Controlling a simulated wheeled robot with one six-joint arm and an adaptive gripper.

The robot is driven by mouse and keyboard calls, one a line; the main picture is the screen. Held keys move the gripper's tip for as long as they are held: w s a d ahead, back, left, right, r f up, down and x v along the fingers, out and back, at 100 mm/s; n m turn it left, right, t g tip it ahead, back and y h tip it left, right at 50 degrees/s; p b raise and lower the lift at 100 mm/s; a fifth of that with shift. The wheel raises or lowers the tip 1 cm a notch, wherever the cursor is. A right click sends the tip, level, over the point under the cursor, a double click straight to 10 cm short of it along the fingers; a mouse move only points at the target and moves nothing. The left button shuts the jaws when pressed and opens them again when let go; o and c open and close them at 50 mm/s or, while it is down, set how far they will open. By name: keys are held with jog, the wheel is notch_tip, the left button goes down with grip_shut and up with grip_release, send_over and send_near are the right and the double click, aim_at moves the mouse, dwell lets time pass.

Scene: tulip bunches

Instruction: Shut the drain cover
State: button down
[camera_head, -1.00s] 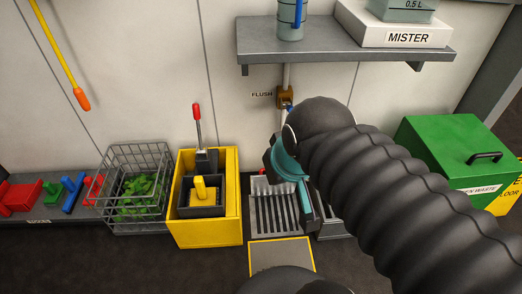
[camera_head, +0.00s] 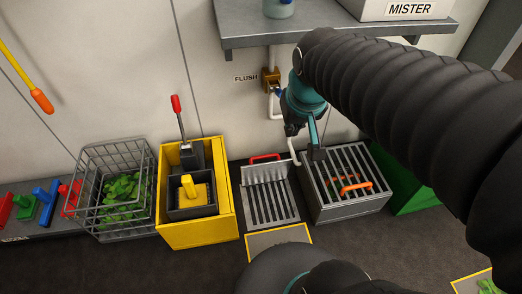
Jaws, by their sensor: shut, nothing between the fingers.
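A grey slatted grate (camera_head: 272,204) lies at floor level right of the yellow bucket. A light panel (camera_head: 263,173) with a red handle (camera_head: 265,157) stands up along its back edge. I cannot tell for sure whether this panel is the drain cover or how far it stands open. To its right is a grey box with a barred top (camera_head: 347,158); an orange handle (camera_head: 355,187) shows on the bars. My gripper (camera_head: 316,153), dark and teal, is shut and empty, pointing down above the box's back left corner. Contact cannot be told.
A yellow mop bucket (camera_head: 200,228) with a red-tipped lever and a wire basket of greens (camera_head: 115,190) stand to the left. A grey shelf (camera_head: 330,31) and brass flush valve (camera_head: 271,78) are on the wall. A yellow-edged mat (camera_head: 278,240) lies in front.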

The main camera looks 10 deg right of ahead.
jog(key=w+f+g+b, duration=0.2)
jog(key=w+f, duration=0.6)
jog(key=w, duration=0.2)
jog(key=b, duration=0.4)
send_over(264, 167)
jog(key=w+a, duration=0.1)
jog(key=w, duration=0.8)
notch_tip(264, 167, down, 27)
notch_tip(264, 167, down, 12)
jog(key=s, duration=0.1)
jog(key=shift+s, duration=0.35)
jog(key=shift+s, duration=0.1)
